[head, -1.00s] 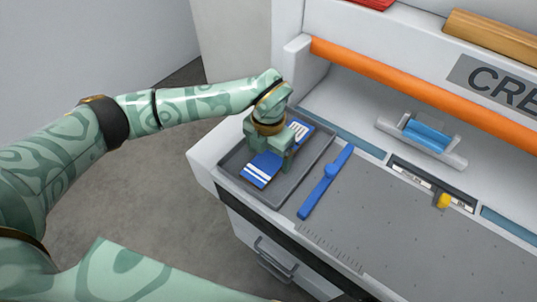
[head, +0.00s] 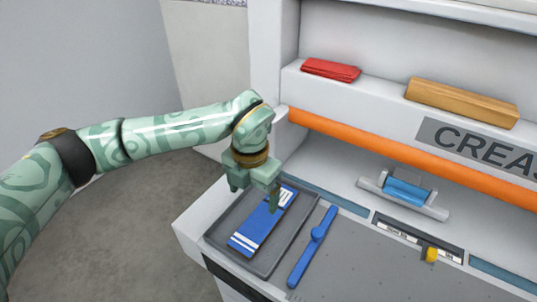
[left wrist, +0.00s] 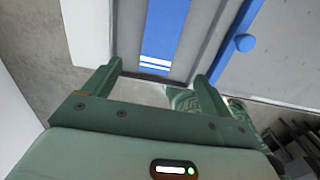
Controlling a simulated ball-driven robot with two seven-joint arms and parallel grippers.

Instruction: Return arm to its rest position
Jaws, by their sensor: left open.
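My left gripper (head: 254,196) is open and empty, above the grey tray (head: 216,236) at the left end of the machine's bed. A blue folded card with white stripes (head: 256,226) lies in the tray, apart from the fingers. In the left wrist view, the card (left wrist: 164,35) and part of the tray (left wrist: 207,45) show beyond the two spread fingers (left wrist: 150,85). My left arm reaches in from the left in the head view. My right gripper is not in view.
A blue bar with a knob (head: 313,246) lies on the bed right of the tray. An orange roller bar (head: 400,150) crosses the machine above the bed.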

